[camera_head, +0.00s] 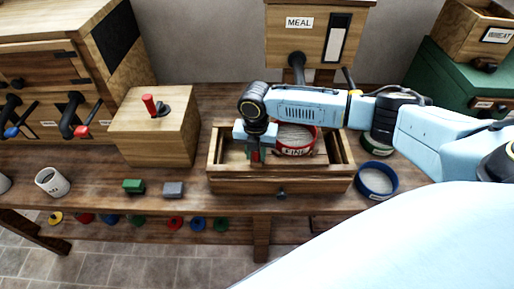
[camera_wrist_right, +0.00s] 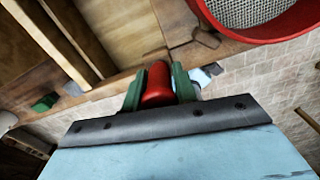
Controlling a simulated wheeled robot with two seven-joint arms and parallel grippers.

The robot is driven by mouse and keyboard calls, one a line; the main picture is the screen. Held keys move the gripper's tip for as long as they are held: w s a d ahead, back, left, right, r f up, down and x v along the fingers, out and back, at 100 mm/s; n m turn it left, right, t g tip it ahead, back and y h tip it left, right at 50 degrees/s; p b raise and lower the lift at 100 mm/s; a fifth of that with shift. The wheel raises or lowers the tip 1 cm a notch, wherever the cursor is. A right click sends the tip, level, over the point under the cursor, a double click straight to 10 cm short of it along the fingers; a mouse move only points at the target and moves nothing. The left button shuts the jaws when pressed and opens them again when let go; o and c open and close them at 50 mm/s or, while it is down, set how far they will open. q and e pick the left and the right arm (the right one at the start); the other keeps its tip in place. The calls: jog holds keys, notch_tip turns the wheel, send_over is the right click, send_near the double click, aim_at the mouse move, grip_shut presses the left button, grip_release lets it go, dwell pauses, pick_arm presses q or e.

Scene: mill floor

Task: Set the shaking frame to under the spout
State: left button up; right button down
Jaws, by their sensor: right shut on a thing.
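The shaking frame (camera_head: 240,186) is a wooden box-like frame on the bench, in front of the meal bin. A red sieve (camera_head: 296,151) marked FINE sits inside it, toward its back; its red rim and mesh also show in the right wrist view (camera_wrist_right: 268,36). The dark spout (camera_head: 297,62) comes down from the MEAL bin, behind the frame and sieve. My right gripper (camera_head: 256,155) points down at the frame's left half. In the wrist view its green fingers are shut on a red handle (camera_wrist_right: 157,86). My left gripper is out of view.
A wooden box with a red lever (camera_head: 155,130) stands left of the frame. A blue-rimmed sieve (camera_head: 376,181) lies to the right. A white mug (camera_head: 51,182), green block (camera_head: 133,186) and grey block (camera_head: 173,189) stand along the front left. A green chest (camera_head: 450,85) is at back right.

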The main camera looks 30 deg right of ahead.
jog(key=shift+d, duration=0.15)
jog(key=c, duration=1.4)
grip_release()
jog(key=shift+d, duration=0.1)
jog(key=shift+c, duration=0.2)
jog(key=shift+o, duration=1.2)
jog(key=shift+s, duration=0.15)
jog(key=shift+r, duration=0.15)
notch_tip(320, 180, up, 13)
jog(key=shift+r, duration=0.1)
